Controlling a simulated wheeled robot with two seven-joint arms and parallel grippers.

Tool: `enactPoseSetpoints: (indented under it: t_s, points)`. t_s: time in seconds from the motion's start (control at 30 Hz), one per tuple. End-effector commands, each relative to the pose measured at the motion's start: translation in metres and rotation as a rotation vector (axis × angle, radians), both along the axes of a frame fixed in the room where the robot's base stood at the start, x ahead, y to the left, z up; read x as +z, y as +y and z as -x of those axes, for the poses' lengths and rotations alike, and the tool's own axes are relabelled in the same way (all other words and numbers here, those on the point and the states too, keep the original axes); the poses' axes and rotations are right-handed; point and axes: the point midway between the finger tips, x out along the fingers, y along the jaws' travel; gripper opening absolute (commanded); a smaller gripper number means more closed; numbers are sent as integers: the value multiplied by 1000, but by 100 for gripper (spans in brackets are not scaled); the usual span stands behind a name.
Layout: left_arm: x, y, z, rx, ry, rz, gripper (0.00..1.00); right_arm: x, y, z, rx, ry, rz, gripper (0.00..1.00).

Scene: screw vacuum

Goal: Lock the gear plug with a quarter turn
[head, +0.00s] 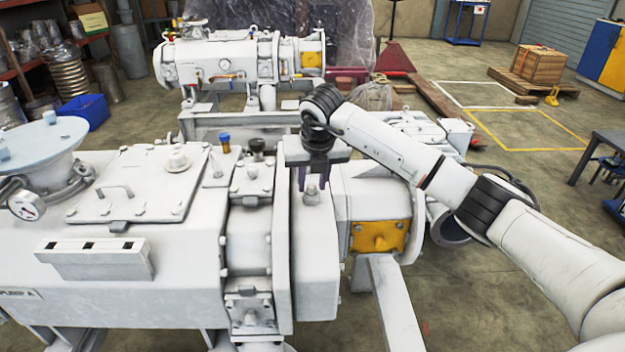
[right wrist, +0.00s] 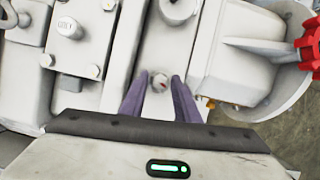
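The gear plug (head: 311,194) is a small grey, round plug on top of the narrow white housing in the middle of the head view. In the right wrist view the plug (right wrist: 159,83) shows a small red mark on its top. My right gripper (head: 312,182) points down over this housing. Its two dark purple fingers are apart, and in the right wrist view (right wrist: 161,80) the plug shows between the fingertips with a gap on each side. I cannot tell the exact height of the tips above it. My left gripper is not in view.
A blue cap (head: 224,141) and a black cap (head: 256,146) stand left of the gripper. A metal fitting (right wrist: 177,9) lies beyond the plug. A yellow cover (head: 380,236) is on the near right side. A second pump (head: 225,62) stands behind.

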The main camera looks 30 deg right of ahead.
Motion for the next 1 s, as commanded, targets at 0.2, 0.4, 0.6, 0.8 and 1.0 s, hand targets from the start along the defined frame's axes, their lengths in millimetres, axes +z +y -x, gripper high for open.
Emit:
enactPoseSetpoints:
  t_s: [0.2,0.4,0.6,0.8,1.0]
  points:
    - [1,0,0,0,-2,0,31,0,0,0,0,0,0,0]
    - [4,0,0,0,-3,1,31,1,2,0,-137,1,1,0]
    - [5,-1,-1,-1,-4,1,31,0,2,-1,-486,1,3,0]
    - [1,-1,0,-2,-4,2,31,-1,-1,1,-798,3,6,0]
    - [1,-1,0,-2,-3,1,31,-1,-3,2,-861,2,8,0]
